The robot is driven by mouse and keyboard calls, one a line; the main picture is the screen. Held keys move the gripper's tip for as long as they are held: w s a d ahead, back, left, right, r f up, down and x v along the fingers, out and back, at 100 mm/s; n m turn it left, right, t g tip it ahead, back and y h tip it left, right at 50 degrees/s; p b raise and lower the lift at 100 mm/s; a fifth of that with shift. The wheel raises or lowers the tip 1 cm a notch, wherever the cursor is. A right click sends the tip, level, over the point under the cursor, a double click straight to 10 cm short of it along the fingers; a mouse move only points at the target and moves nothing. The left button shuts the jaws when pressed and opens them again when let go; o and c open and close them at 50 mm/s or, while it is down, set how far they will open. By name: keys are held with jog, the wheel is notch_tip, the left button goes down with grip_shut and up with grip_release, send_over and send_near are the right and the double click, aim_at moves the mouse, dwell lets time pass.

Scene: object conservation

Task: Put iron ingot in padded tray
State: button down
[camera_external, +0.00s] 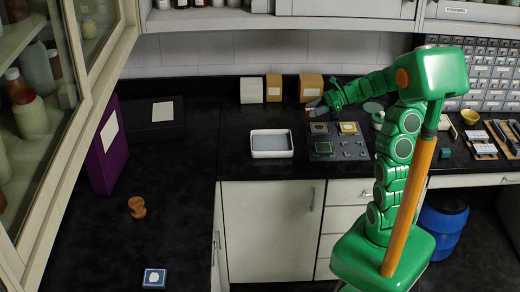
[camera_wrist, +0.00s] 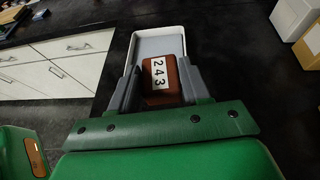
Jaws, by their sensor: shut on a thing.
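My gripper (camera_external: 317,112) is above the counter, to the right of and above the padded tray in the external view. In the wrist view my gripper (camera_wrist: 160,88) is shut on a rusty-brown block with a white label reading 243 (camera_wrist: 174,73), which I take for the iron ingot. The fingers press on its two sides. The padded tray (camera_external: 272,154) is a white-rimmed tray with a grey lining, and looks empty. In the wrist view the tray (camera_wrist: 157,29) lies beyond the block, which hides its near part.
A dark board (camera_external: 336,158) with several small samples lies right of the tray. A white box (camera_external: 251,91) and two tan boxes (camera_external: 274,88) (camera_external: 311,88) stand at the back wall. The counter left of the tray is largely clear, with a purple case (camera_external: 112,150) further left.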

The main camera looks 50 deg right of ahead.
jog(key=w+a+f, duration=0.1)
jog(key=w+a, duration=0.4)
jog(key=a, duration=0.2)
jog(key=m+h, duration=0.1)
send_over(282, 144)
notch_tip(282, 144, down, 3)
jog(key=shift+t, duration=0.5)
jog(key=shift+s+a+f, duration=0.1)
jog(key=shift+s+f, duration=0.05)
jog(key=shift+f, duration=3.5)
jog(key=shift+f, duration=0.1)
jog(key=c, duration=0.5)
grip_release()
